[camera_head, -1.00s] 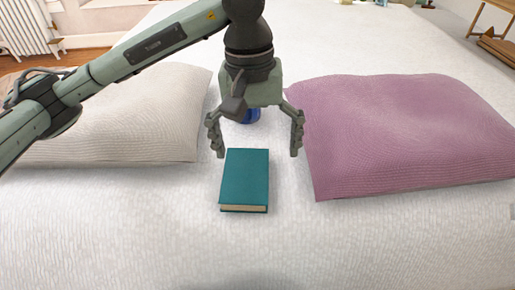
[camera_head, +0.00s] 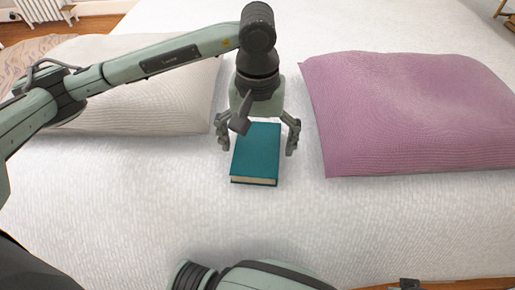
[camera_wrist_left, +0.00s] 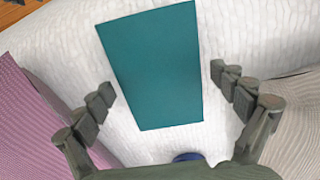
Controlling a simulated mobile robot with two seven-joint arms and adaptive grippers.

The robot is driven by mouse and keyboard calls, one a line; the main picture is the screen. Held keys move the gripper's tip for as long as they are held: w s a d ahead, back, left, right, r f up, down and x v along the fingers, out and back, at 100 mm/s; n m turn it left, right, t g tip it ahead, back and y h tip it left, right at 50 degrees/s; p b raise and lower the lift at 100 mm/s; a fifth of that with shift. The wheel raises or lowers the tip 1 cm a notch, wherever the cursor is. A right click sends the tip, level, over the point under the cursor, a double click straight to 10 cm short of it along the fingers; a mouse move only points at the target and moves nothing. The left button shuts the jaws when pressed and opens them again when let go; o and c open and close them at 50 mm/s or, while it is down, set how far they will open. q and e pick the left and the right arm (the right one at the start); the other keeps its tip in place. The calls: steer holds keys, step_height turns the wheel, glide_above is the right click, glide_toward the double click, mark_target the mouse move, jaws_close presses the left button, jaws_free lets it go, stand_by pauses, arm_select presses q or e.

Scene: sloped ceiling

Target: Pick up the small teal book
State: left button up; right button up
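The small teal book (camera_head: 256,155) lies flat on the white bed, between the two pillows. My left gripper (camera_head: 258,146) is above the far part of the book, fingers pointing down, one on each side of it. In the left wrist view the book (camera_wrist_left: 155,65) lies between the spread fingertips of the open gripper (camera_wrist_left: 162,85), with a gap on both sides. The fingers do not touch it. The gripper hides part of the book's far end in the head view. The fingers of my right gripper do not show; part of my own arm shows at the bottom.
The white bed (camera_head: 120,200) is clear in front of the book. A white pillow (camera_head: 150,105) lies to the left and a purple pillow (camera_head: 410,115) to the right. A blue round thing (camera_wrist_left: 188,156) is partly hidden by the gripper in the left wrist view.

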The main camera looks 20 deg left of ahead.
arm_select(q)
steer(key=c, duration=1.2)
